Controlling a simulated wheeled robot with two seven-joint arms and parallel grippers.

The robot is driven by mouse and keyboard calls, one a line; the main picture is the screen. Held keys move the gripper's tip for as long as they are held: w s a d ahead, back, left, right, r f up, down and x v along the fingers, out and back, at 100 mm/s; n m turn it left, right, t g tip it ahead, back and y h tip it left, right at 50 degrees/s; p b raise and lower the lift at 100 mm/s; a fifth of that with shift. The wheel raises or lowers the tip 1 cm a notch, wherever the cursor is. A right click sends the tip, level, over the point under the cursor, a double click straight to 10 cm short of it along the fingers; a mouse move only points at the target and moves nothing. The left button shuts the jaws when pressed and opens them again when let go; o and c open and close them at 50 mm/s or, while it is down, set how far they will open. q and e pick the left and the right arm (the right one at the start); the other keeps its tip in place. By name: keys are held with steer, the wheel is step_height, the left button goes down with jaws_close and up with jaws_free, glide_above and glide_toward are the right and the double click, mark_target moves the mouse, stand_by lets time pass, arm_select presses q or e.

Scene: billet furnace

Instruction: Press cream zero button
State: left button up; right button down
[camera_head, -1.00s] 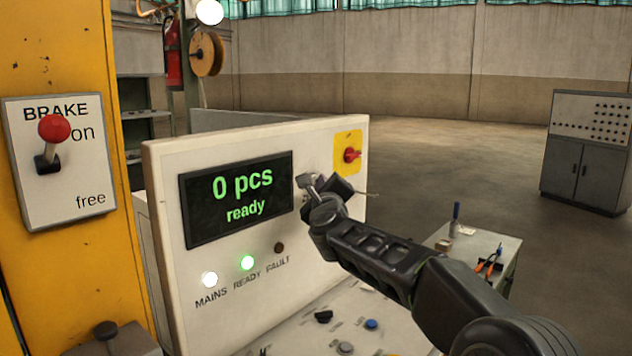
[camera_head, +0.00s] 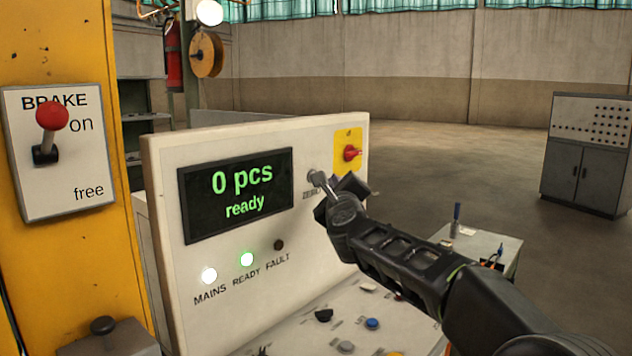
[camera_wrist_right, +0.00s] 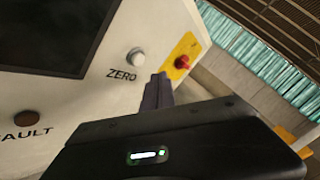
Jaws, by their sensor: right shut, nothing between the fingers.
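The cream zero button (camera_wrist_right: 136,57) is a small round knob above the printed word ZERO on the console's upright panel. In the head view it is partly hidden by my right gripper (camera_head: 323,184), whose fingertips are close beside it. In the right wrist view the shut, empty fingers (camera_wrist_right: 161,82) end below and right of the button. They look apart from it in that picture; the depth gap is hard to tell. The display (camera_head: 238,195) reads "0 pcs ready". My left gripper is not in view.
A red switch on a yellow plate (camera_head: 348,143) sits right of the button. MAINS and READY lamps glow; the FAULT lamp (camera_head: 278,244) is dark. Knobs and buttons fill the sloping desk below. A red-knobbed brake lever (camera_head: 52,117) stands left.

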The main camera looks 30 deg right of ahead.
steer(key=s, duration=0.1)
steer(key=s+d, duration=0.1)
steer(key=shift+s+b, duration=0.35)
steer(key=shift+s, duration=0.05)
steer(key=shift+a+f, duration=0.1)
stand_by(0.5)
